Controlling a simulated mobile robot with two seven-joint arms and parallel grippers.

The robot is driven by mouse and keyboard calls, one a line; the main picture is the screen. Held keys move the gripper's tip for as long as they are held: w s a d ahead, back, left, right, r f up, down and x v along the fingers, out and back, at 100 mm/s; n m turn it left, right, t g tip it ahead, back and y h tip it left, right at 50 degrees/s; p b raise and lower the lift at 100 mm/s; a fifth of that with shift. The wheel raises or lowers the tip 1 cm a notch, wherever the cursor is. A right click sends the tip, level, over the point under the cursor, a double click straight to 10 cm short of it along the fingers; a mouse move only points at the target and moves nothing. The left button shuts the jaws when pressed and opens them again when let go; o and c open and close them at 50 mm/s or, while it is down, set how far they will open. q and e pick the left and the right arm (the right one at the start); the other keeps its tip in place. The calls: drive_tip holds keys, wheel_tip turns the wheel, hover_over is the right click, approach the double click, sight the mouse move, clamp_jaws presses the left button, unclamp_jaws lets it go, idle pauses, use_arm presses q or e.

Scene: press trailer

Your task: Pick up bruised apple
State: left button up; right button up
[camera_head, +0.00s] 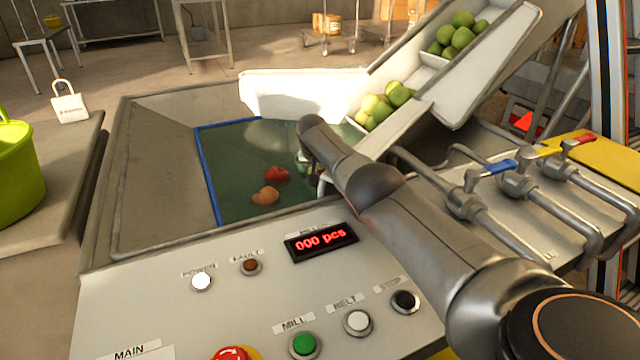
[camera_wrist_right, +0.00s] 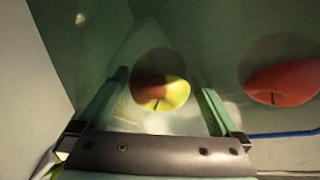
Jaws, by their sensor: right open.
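In the right wrist view, an apple (camera_wrist_right: 160,80) with a dark brownish-red patch and a yellow-green side lies ahead of my right gripper (camera_wrist_right: 164,84). The gripper is open, with one finger on each side of the apple's near part; whether they touch it I cannot tell. A plain red apple (camera_wrist_right: 284,82) lies to the right, outside the fingers. The head view shows a red apple (camera_head: 277,174) and an orange-brown apple (camera_head: 265,196) in the green-floored hopper. There my right arm hides most of its gripper. My left gripper is not in view.
A white chute (camera_head: 487,70) with several green apples rises at the right. The hopper's green floor (camera_head: 232,160) has a blue edge at left.

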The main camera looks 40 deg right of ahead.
drive_tip(key=c, duration=1.3)
drive_tip(key=shift+r, duration=0.15)
